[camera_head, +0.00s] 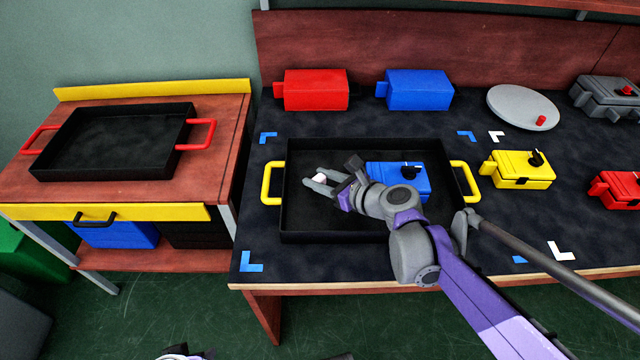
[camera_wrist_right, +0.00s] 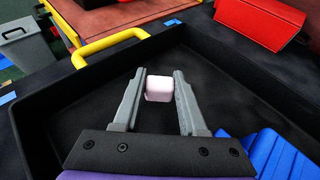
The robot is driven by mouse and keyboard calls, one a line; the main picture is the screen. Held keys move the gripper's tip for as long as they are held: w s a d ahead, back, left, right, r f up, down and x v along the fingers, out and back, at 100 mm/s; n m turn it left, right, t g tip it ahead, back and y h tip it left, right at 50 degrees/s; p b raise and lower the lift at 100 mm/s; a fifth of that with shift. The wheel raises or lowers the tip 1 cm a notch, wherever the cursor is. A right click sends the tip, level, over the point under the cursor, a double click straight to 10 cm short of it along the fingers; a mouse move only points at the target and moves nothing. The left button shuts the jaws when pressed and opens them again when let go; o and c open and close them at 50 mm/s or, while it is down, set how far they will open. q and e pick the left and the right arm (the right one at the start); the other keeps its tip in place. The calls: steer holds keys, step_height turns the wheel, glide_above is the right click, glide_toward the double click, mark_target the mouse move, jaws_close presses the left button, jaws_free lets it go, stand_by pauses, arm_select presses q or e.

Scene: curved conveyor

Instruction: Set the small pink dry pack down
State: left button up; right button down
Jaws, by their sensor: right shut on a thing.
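The small pink dry pack (camera_wrist_right: 159,88) is a pale pink block between the fingertips of my right gripper (camera_wrist_right: 160,90) in the right wrist view. In the head view, my right gripper (camera_head: 316,182) is over the left half of the black tray with yellow handles (camera_head: 282,210). The pack (camera_head: 320,178) shows there as a small pale spot between the fingers. The gripper is shut on it. The tray floor lies below; I cannot tell whether the pack touches it.
A blue box with a black knob (camera_head: 408,178) sits in the tray's right half, beside my gripper. Yellow (camera_head: 522,170) and red (camera_head: 618,190) boxes stand to the right. Another black tray with red handles (camera_head: 115,142) is on the left table. The tray's left floor looks clear.

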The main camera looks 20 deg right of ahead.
steer(key=shift+f, duration=0.8)
steer(key=shift+f, duration=0.1)
steer(key=shift+c, duration=2.3)
jaws_free()
steer(key=p+v, duration=0.3)
steer(key=v, duration=0.7)
steer(key=shift+s+d+r, duration=0.15)
steer(key=shift+s+r, duration=0.05)
steer(key=shift+r, duration=0.15)
steer(key=shift+s+d+r, duration=0.2)
steer(key=shift+s+d, duration=0.05)
steer(key=shift+s, duration=0.35)
